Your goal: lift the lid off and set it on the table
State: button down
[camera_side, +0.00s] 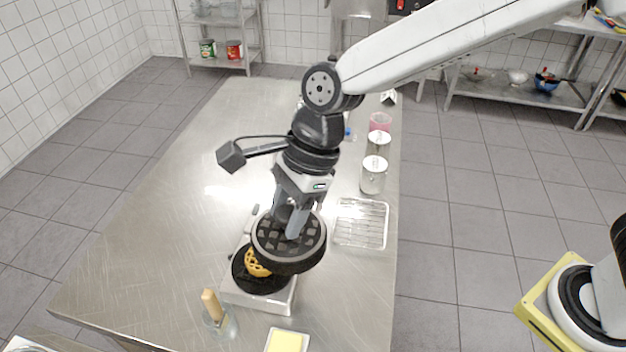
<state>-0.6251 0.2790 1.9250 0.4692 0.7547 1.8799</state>
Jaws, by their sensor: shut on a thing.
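The lid is a round dark waffle-iron plate (270,238) with a grid pattern on its face. My gripper (292,228) is shut on it, reaching down from above; the exact grip point is partly hidden by the fingers. The lid is tilted and sits above and a little right of the waffle-iron base (283,302). A golden waffle (254,264) shows on the base's dark lower plate (262,285), partly hidden by the lid. The steel table (150,240) lies under all of this.
A wire rack (361,222) lies right of the waffle iron. Metal canisters (374,175) stand behind it. The table's left part is clear.

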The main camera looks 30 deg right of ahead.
jog(key=s+d+r, duration=0.3)
jog(key=s+d, duration=0.1)
jog(key=s, duration=0.3)
jog(key=shift+d+r, duration=0.3)
jog(key=shift+d, duration=0.05)
dwell(0.4)
jog(key=d+f, duration=0.3)
jog(key=f, duration=1.1)
jog(key=shift+w, duration=0.35)
jog(key=shift+f, duration=0.25)
jog(key=shift+f, duration=1.65)
jog(key=shift+f, duration=0.1)
